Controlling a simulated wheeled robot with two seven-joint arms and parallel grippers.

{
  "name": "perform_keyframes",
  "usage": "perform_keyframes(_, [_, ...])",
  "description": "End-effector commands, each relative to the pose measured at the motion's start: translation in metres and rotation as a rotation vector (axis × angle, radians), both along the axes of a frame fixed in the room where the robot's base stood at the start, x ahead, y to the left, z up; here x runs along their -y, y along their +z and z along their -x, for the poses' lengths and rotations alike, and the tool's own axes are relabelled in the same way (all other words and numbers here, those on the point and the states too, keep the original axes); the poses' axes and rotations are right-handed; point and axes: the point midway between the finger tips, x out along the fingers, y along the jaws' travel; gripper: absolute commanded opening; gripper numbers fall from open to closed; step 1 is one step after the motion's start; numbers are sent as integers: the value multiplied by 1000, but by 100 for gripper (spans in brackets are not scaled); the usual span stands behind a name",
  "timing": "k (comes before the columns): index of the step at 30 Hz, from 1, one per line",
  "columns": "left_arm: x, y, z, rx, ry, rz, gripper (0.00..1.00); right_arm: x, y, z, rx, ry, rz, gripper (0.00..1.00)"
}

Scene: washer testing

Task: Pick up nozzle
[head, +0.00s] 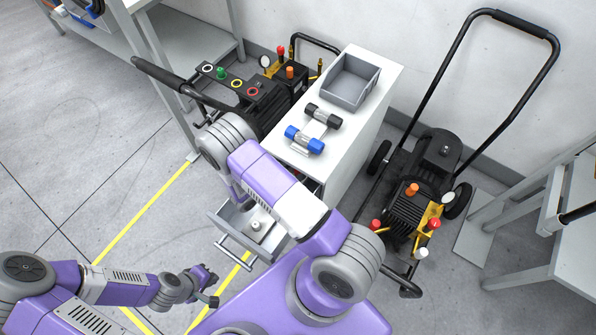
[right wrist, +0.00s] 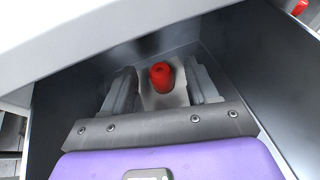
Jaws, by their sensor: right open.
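A red nozzle (right wrist: 161,76) stands in the open drawer in the right wrist view, with a pale surface behind and below it. My right gripper (right wrist: 163,90) is open inside the drawer, one finger on each side of the nozzle. I cannot tell whether either finger touches it. In the head view my right arm covers this gripper and much of the drawer (head: 226,215). My left gripper (head: 208,287) is low at the left, apart from the drawer; its opening is unclear.
The white cabinet (head: 375,85) carries a grey bin (head: 350,82), a black-ended part (head: 323,116) and a blue-ended part (head: 304,140). A black wheeled machine (head: 430,170) stands to its right, and a control panel (head: 235,84) to its left. Drawer walls closely surround my right gripper.

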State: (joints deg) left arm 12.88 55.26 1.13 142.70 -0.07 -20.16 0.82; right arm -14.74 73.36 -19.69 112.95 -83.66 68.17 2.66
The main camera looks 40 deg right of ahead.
Motion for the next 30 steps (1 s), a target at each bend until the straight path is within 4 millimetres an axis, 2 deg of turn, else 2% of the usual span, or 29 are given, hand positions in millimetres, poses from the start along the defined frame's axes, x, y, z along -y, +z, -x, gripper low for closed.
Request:
perform_keyframes(3, [0, 0, 0, 0, 0, 0, 0, 0, 0, 0, 0, 0, 0, 57])
perform_keyframes(14, [0, 0, 0, 0, 0, 0, 0, 0, 0, 0, 0, 0, 1, 2])
perform_keyframes(23, [0, 1, 0, 0, 0, 0, 0, -1, 2, 0, 0, 1, 1, 0])
perform_keyframes(30, [0, 10, 0, 0, 0, 0, 0, -16, 18, 0, 1, 3, 1, 0])
